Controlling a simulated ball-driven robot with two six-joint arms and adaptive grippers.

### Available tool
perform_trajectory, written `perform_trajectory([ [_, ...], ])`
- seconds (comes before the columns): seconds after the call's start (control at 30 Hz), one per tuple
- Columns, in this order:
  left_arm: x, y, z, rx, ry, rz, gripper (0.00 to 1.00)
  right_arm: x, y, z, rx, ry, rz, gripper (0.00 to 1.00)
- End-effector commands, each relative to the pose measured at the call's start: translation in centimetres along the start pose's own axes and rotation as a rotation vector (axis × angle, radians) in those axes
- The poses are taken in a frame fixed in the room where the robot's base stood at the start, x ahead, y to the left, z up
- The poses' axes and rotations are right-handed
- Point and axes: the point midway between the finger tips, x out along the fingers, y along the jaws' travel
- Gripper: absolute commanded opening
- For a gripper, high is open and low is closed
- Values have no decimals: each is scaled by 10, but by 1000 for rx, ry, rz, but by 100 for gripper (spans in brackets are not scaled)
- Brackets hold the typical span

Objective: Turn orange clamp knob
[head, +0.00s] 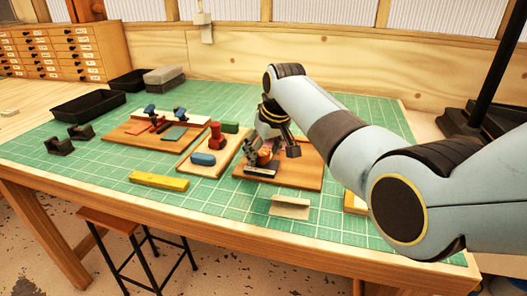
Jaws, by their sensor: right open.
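My right arm comes in from the right, and its wrist hangs over the wooden board (307,176) at the right of the green mat. My right gripper (274,146) points down at the clamp on this board, with its dark fingers apart. A small orange part (264,155), which looks like the clamp knob, shows low by the fingers. It is partly hidden by the gripper, and I cannot tell whether the fingers touch it. A dark block with a pale strip (261,170) lies just in front. My left gripper is not in view.
A board with a red stamp-like piece (217,135) and a blue piece (203,159) lies to the left. Farther left are another board (128,131), a yellow bar (159,181) and black trays (88,105). A pale angled piece (289,207) stands in front.

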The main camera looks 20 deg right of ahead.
Motion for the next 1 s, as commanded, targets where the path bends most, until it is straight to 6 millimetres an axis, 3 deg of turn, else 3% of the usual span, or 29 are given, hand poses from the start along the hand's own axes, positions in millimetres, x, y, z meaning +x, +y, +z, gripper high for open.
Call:
perform_trajectory([
  [0.27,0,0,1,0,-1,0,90,2,0,0,0,0,0,58],
  [0.7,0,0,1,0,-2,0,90,1,0,0,0,0,0,4],
  [1.0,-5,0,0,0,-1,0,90,0,-1,0,42,0,17,4],
])
